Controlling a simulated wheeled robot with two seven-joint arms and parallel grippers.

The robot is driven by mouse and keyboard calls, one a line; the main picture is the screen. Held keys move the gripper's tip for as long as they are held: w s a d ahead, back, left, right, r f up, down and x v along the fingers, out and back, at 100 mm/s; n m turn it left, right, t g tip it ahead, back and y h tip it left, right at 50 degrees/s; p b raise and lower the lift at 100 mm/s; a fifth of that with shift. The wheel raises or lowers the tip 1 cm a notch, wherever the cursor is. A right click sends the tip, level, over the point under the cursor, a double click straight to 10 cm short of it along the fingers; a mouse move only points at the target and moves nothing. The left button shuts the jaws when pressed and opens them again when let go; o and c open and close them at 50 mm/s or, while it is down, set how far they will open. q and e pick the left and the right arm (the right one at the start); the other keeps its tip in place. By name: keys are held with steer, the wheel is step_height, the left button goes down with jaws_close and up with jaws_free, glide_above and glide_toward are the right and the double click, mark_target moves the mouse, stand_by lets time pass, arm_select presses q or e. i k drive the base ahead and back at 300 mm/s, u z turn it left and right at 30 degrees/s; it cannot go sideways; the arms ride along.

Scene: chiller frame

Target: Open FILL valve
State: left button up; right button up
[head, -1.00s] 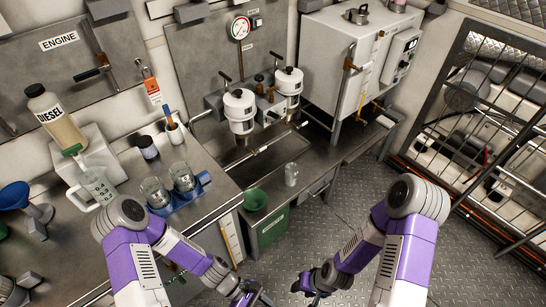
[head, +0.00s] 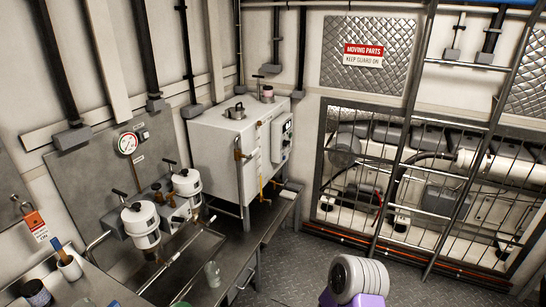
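No label reading FILL can be made out, so I cannot tell which valve it is. A white box-shaped tank (head: 218,148) stands on the metal bench at centre. Neither of my grippers is in view; only part of my arm shows at the bottom.
A round pressure gauge (head: 127,144) is on the wall panel above the canisters. A clear glass (head: 212,274) stands on the bench. A barred guard (head: 420,190) covers machinery at right, with a ladder-like frame in front. Checkered floor (head: 305,258) is open between bench and guard.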

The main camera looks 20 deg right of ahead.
mark_target(255, 151)
steer(key=z, duration=0.2)
steer(key=k, duration=0.35)
steer(key=z, duration=1.4)
steer(key=i, duration=1.05)
steer(key=u, duration=0.95)
steer(key=i, duration=0.65)
steer(key=u, duration=0.7)
